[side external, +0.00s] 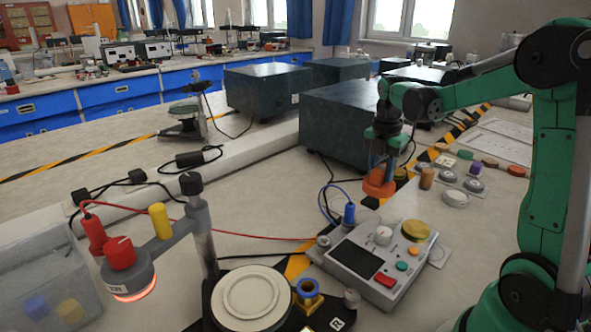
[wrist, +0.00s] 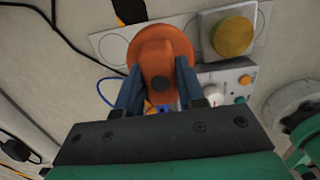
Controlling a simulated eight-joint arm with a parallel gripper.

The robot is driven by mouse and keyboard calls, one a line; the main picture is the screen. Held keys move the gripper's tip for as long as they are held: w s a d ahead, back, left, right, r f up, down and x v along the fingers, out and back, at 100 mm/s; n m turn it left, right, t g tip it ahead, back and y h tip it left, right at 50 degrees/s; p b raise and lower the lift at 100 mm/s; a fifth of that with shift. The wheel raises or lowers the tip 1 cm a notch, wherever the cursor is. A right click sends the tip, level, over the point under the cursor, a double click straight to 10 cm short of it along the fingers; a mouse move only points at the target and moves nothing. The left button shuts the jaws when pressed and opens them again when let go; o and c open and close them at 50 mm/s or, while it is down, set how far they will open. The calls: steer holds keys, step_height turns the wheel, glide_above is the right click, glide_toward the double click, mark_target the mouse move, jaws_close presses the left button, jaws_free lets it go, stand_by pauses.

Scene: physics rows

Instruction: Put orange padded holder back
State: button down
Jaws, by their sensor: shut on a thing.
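The orange padded holder (side external: 377,188) is a rounded orange piece beneath my gripper (side external: 383,168), behind the control box. In the wrist view the holder (wrist: 163,50) shows as an orange disc with a narrower block between the two blue fingers of my gripper (wrist: 160,88). My gripper is shut on it. A pale strip with outlined circles (wrist: 113,45) lies under and beside the holder in the wrist view. A round yellow pad (wrist: 232,35) sits on that strip to the right; it also shows in the side view (side external: 415,230). I cannot tell whether the holder touches the surface.
The control box (side external: 365,258) with knobs and buttons stands just in front. A lamp on a post (side external: 130,265) and a round white plate (side external: 250,292) are at front left. A dark green case (side external: 345,125) stands behind my gripper. Several small discs (side external: 473,185) lie to the right.

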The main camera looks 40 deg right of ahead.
steer(key=shift+f, duration=3.9)
steer(key=c, duration=0.5)
jaws_free()
steer(key=shift+f, duration=0.1)
steer(key=shift+c, duration=0.2)
